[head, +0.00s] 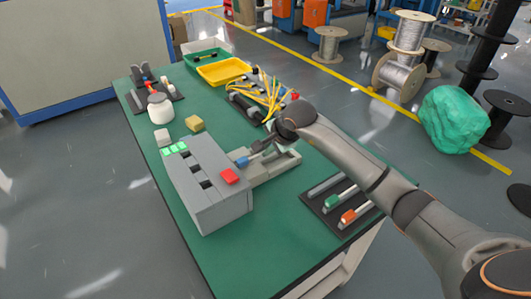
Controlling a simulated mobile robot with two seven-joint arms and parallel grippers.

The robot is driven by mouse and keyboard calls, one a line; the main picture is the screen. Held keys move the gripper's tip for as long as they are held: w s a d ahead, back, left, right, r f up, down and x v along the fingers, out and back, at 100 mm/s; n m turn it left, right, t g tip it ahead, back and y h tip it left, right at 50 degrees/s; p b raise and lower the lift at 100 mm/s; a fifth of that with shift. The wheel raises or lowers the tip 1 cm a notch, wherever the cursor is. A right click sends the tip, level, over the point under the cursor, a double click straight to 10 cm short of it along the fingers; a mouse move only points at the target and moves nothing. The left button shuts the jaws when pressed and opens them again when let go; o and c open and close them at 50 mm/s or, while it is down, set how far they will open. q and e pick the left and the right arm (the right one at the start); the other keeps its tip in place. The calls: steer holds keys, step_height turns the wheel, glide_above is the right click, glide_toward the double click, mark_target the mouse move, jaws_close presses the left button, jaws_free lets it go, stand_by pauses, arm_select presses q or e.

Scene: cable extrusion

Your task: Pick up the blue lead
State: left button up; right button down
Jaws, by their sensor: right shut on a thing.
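The blue lead (242,161) is a small blue piece beside the grey box (205,192), near the red block on its top. My right gripper (251,156) reaches in from the right and is shut on the blue lead. The arm and gripper hide part of the lead. The gripper is above the pale tray (285,163) attached or set close to the box; I cannot tell which. My left gripper is not in view.
A black rack (325,213) holds green and orange pieces at the front right. Yellow wires (268,92), a yellow tray (222,72) and a white jar (160,110) stand farther back.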

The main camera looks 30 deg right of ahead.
steer(key=s+d+r, duration=0.8)
steer(key=s+r, duration=0.3)
steer(key=shift+s+r+b, duration=0.25)
steer(key=shift+r+b, duration=0.05)
steer(key=shift+b, duration=0.15)
